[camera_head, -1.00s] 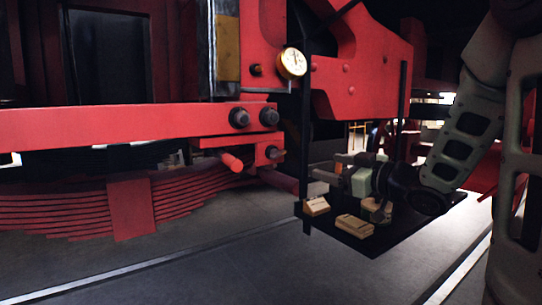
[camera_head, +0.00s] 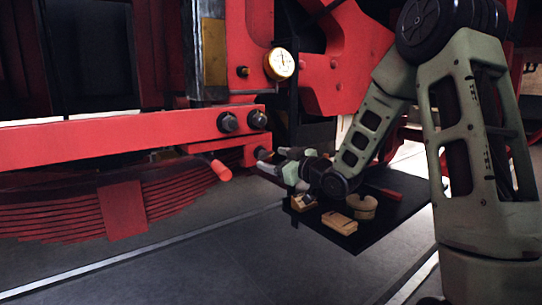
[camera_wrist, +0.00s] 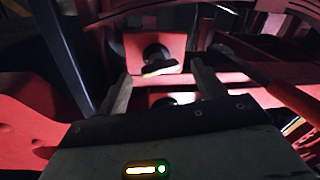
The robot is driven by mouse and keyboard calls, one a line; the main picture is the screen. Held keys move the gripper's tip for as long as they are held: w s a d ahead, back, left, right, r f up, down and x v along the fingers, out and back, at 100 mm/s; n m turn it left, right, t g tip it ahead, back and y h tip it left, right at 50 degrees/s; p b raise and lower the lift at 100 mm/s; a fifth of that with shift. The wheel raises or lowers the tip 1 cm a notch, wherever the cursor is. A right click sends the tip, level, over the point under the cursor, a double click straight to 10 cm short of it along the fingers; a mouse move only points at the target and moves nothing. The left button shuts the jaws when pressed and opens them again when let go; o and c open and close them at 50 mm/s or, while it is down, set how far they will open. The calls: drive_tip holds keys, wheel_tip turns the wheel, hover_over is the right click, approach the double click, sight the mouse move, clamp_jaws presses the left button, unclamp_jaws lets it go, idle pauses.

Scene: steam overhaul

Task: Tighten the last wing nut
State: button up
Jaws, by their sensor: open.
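No wing nut can be made out for certain. In the wrist view, a dark round fitting (camera_wrist: 156,56) with a pale lower edge stands on a red block, ahead of and between my fingertips. My gripper (camera_wrist: 162,82) is open, with one finger on each side of the view and nothing held. In the head view, my gripper (camera_head: 267,161) is beside the small red block under the beam, at the tray's left end. Its fingers partly hide that spot, and I cannot tell whether they touch it.
A red beam (camera_head: 120,140) with two dark bolts (camera_head: 228,122) crosses the left. A red peg (camera_head: 220,170) sticks out below. Below my arm, a black tray (camera_head: 400,212) holds small boxes (camera_head: 339,221) and a round tin (camera_head: 362,205).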

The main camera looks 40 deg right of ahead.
drive_tip(key=shift+w+a, duration=0.2)
drive_tip(key=shift+w, duration=0.8)
drive_tip(key=c, duration=1)
drive_tip(key=shift+m, duration=1.7)
drive_tip(key=o, duration=1)
drive_tip(key=shift+s, duration=0.1)
